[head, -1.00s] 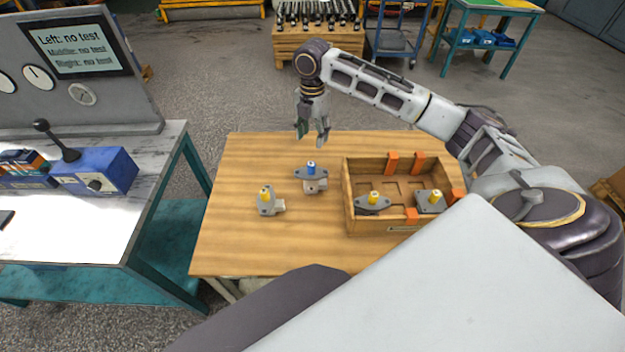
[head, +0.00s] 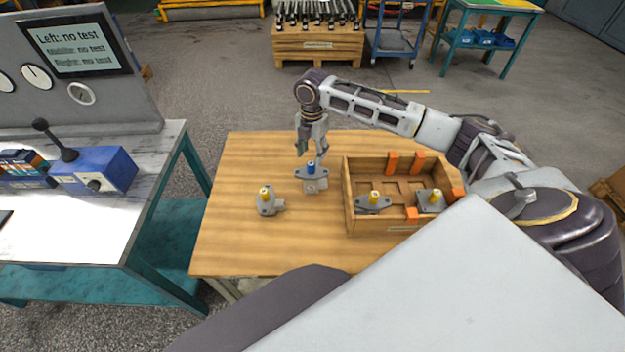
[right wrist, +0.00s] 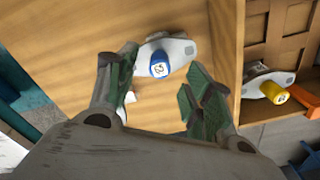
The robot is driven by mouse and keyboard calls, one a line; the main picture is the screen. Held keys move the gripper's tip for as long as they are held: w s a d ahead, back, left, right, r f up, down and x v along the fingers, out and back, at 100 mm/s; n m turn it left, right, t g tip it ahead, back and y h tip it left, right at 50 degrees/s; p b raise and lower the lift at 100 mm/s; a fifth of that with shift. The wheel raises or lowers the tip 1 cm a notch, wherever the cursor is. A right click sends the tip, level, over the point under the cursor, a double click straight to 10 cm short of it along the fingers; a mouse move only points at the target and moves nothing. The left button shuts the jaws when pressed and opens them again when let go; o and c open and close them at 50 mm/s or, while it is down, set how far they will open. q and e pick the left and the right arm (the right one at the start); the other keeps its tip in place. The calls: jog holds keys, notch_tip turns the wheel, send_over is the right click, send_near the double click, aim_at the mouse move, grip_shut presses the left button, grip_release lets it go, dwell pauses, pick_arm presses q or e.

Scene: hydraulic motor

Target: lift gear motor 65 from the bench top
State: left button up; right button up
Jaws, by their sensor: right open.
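A grey gear motor with a blue cap (head: 311,172) stands on the wooden bench top (head: 235,235), left of the wooden box. A grey gear motor with a yellow cap (head: 267,201) stands nearer me to its left. My right gripper (head: 313,150) points down just above and behind the blue-capped motor. In the right wrist view its fingers (right wrist: 162,95) are apart and empty, with the blue-capped motor (right wrist: 175,50) just beyond the gap between them. My left gripper is not in view.
A wooden box (head: 349,205) with orange blocks holds two yellow-capped motors (head: 373,203) on the right. At the left stands a metal table with a blue lever unit (head: 95,172) and a display (head: 78,48). The bench's left and front parts are clear.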

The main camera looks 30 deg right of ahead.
jog(key=shift+f, duration=0.5)
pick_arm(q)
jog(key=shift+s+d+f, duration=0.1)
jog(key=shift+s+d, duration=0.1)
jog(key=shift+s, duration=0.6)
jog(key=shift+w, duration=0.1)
